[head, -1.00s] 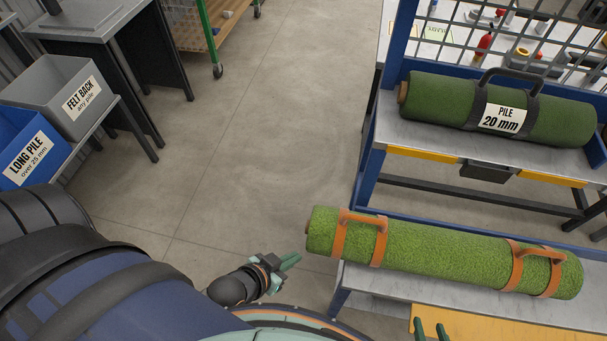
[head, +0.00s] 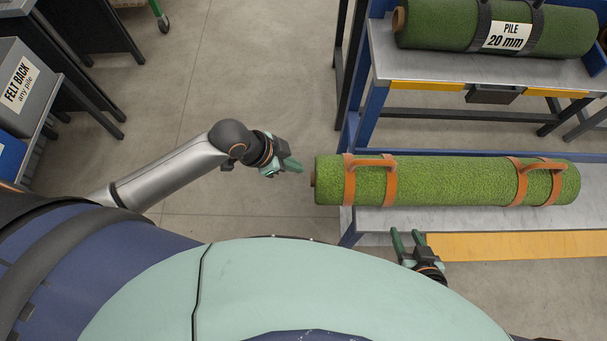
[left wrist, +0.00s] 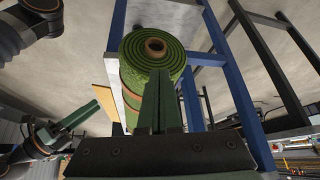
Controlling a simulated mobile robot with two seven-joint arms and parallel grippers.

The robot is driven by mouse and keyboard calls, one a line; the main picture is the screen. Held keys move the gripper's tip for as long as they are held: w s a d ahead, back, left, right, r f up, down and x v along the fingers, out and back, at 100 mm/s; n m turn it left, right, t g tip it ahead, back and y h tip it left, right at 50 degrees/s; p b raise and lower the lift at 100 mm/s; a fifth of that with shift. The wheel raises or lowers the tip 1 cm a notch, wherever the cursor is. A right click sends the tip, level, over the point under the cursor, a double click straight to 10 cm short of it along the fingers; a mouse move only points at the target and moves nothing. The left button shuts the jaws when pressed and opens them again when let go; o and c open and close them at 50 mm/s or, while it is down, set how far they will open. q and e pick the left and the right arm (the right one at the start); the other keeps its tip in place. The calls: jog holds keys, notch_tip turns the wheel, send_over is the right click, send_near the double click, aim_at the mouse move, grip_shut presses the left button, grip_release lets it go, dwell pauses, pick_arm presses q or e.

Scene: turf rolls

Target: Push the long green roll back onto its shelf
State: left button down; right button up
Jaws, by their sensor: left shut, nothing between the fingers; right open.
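The long green roll (head: 450,180) lies on a grey shelf (head: 378,220), with orange straps and handles near both ends. Its left end sticks out past the shelf's left edge. In the left wrist view the roll's coiled end (left wrist: 152,52) with its brown core faces the camera. My left gripper (head: 297,164) is shut and empty, just left of that end, with a small gap in the head view. In the left wrist view its fingers (left wrist: 168,95) overlap the lower part of the end, and I cannot tell contact there. My right gripper (head: 406,238) is open and empty, in front of the shelf.
A dark green roll labelled "PILE 20 mm" (head: 500,25) lies on the upper shelf (head: 390,65) behind. A yellow panel (head: 510,246) runs along the lower shelf's front. A grey bin (head: 20,85) stands far left. The floor between is clear.

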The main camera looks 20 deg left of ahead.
pick_arm(q)
jog(key=a+r+m+g+y, duration=0.1)
jog(key=a+m+g, duration=0.1)
jog(key=a+m, duration=0.15)
jog(key=d+b+x, duration=0.1)
jog(key=x, duration=0.9)
jog(key=shift+d+r+g+y+b, duration=0.2)
jog(key=shift+d+g+y+b, duration=0.1)
jog(key=shift+d+y, duration=0.15)
